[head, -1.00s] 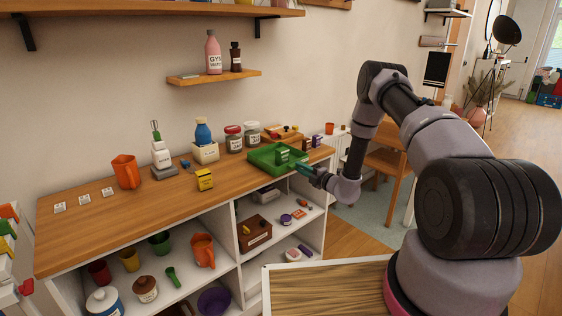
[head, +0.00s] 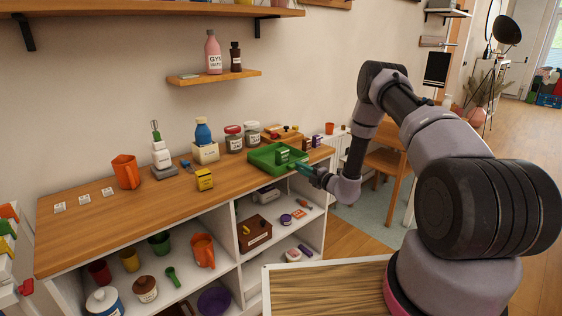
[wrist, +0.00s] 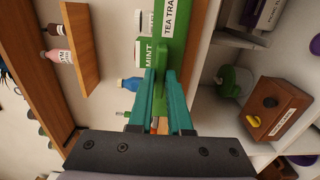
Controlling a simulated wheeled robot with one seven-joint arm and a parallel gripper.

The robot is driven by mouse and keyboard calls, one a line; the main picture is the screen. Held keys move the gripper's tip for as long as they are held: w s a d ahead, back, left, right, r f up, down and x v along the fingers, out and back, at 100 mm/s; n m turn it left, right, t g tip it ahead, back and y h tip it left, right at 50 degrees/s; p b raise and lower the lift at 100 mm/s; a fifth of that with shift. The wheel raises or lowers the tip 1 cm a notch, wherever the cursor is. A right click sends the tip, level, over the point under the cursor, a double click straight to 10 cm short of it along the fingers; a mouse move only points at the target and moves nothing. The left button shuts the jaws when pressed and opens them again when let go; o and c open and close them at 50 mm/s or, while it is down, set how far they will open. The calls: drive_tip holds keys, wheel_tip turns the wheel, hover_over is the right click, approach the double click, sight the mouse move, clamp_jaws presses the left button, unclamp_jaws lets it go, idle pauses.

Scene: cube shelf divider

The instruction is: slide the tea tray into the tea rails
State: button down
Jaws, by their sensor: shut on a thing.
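The green tea tray (head: 268,163) sits on or just above the right end of the wooden counter, with a small green box (head: 282,156) in it. In the wrist view its front wall (wrist: 175,45) shows part of a "TEA TRA" label, and a green box marked "MINT" (wrist: 148,53) stands inside. My gripper (head: 296,167) is at the tray's right front side. Its teal fingers (wrist: 162,75) are closed on the tray's front part. I cannot make out the tea rails in either view.
Below are shelf compartments, with a brown box (head: 255,233) in the right one. A wooden wall shelf (head: 215,77) is above. The counter's front middle is clear.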

drive_tip(key=shift+r, duration=0.15)
drive_tip(key=shift+r, duration=2.85)
drive_tip(key=s+d+r+m+t+h, duration=0.3)
drive_tip(key=s+d+r+m+h, duration=0.3)
drive_tip(key=s+d+h, duration=0.3)
drive_tip(key=d+m+h, duration=0.1)
drive_tip(key=d, duration=0.1)
drive_tip(key=shift+d+h, duration=0.3)
